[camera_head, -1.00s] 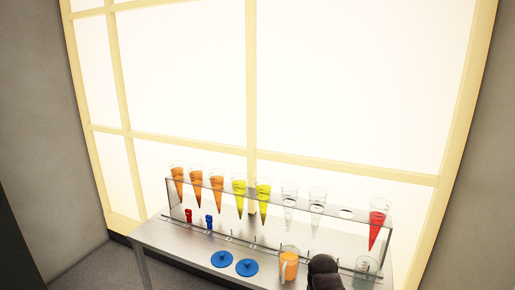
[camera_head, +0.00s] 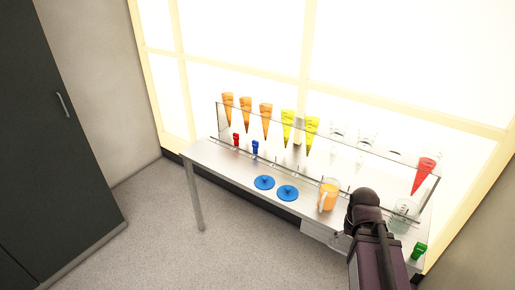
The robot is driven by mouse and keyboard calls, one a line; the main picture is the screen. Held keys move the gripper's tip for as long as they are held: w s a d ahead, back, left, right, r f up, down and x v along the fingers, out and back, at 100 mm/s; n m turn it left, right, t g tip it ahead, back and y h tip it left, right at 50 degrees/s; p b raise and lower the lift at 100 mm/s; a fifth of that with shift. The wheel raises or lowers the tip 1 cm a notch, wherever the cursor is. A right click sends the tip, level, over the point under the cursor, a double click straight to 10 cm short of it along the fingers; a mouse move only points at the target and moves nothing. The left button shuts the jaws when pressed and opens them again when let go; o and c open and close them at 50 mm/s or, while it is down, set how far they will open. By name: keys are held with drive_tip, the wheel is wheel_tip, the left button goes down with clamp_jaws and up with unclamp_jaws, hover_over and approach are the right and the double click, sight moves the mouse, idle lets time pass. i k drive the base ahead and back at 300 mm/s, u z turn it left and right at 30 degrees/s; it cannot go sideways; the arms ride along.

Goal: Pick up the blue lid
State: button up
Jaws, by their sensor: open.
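Two round blue lids lie flat side by side on the metal table near its front edge, the left one (camera_head: 264,183) and the right one (camera_head: 288,193). Each has a small raised knob in its middle. They are apart from other things, and nothing covers them. My dark arm rises at the lower right, to the right of both lids and past the orange-filled jug. The end of the arm with my gripper cannot be made out.
An orange-filled jug (camera_head: 327,195) stands right of the lids. A clear beaker (camera_head: 402,216) and a green item (camera_head: 419,251) are farther right. Behind, a clear rack holds several coloured cones. Small red (camera_head: 236,140) and blue (camera_head: 255,149) pieces stand behind the lids. Floor in front is clear.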

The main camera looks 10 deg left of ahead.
sight(262, 182)
drive_tip(key=k, duration=1.3)
drive_tip(key=u, duration=0.6)
drive_tip(key=i, duration=1.45)
drive_tip(key=z, duration=0.05)
